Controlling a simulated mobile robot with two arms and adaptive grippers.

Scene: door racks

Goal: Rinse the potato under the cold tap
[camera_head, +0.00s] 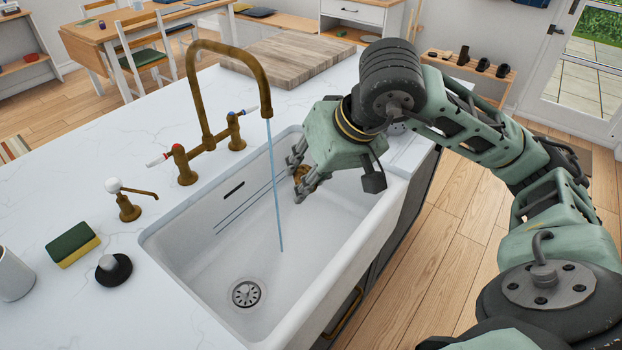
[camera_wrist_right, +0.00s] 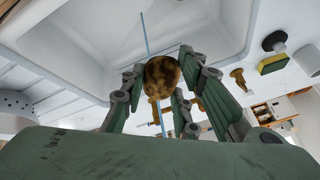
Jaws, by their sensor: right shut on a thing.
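A brown, dark-spotted potato (camera_wrist_right: 162,76) is held between the fingers of my right gripper (camera_head: 300,181), which is shut on it. In the head view the potato (camera_head: 301,174) is mostly hidden by the fingers. The gripper is over the right part of the white sink (camera_head: 200,262), to the right of the water stream. The brass tap (camera_head: 205,110) is running. A thin blue stream of water (camera_head: 274,190) falls from its spout into the sink, apart from the potato in the head view. The tap has a blue-marked handle (camera_head: 240,113) and a red-marked handle (camera_head: 160,159). My left gripper is not in view.
A brass soap dispenser (camera_head: 125,207), a green and yellow sponge (camera_head: 73,245), a black sink stopper (camera_head: 114,269) and a white cup (camera_head: 12,275) stand left of the sink. A wooden board (camera_head: 290,58) lies behind it. The sink bottom is clear around the drain (camera_head: 246,293).

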